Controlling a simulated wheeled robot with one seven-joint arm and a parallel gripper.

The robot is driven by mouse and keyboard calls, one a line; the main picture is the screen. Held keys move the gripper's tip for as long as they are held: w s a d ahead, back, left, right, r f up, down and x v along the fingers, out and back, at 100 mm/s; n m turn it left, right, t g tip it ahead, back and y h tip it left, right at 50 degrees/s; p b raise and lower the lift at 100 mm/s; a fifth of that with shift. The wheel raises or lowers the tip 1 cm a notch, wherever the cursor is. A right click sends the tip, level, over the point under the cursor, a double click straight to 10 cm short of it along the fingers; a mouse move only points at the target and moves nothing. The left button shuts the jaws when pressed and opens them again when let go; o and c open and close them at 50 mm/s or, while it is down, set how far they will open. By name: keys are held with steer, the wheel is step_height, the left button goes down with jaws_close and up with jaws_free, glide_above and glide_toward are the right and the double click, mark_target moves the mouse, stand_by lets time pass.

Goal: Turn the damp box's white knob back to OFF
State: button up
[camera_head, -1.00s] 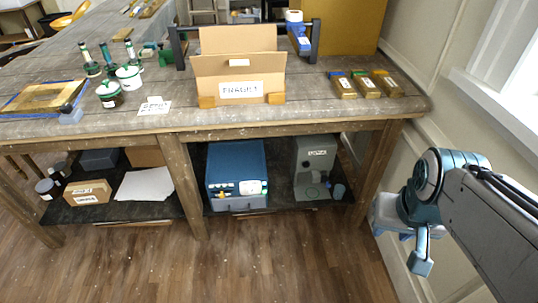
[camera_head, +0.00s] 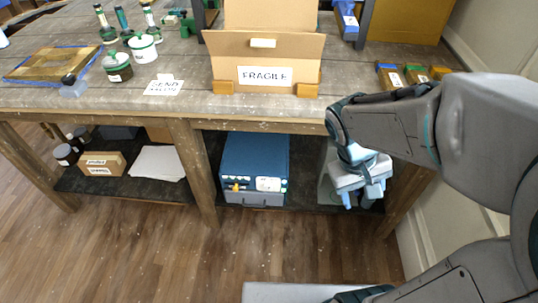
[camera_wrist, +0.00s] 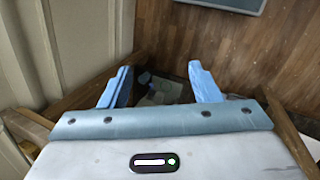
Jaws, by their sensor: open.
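The damp box appears to be the blue box (camera_head: 255,158) on the lower shelf under the bench. The blue box is not clearly visible there.
A grey machine (camera_head: 325,180) on the same shelf is mostly hidden behind my gripper. A bench leg (camera_head: 195,170) stands left of the box. A cardboard box marked FRAGILE (camera_head: 264,55) sits above on the bench (camera_head: 130,98). The floor (camera_head: 150,250) in front is clear.

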steer(key=w+d+f+n+h+b, duration=0.25)
steer(key=w+f+h+b, duration=0.2)
steer(key=f, duration=0.45)
steer(key=n+t+y+b, duration=0.8)
steer(key=n+t+b, duration=0.95)
steer(key=n, duration=0.95)
glide_toward(268, 189)
steer(key=shift+t, duration=0.55)
steer(key=w, duration=0.3)
steer(key=w+b, duration=0.1)
steer(key=w, duration=0.1)
steer(key=w+b, duration=0.1)
steer(key=w, duration=0.2)
steer(key=shift+w+f, duration=0.3)
steer(key=shift+f, duration=0.05)
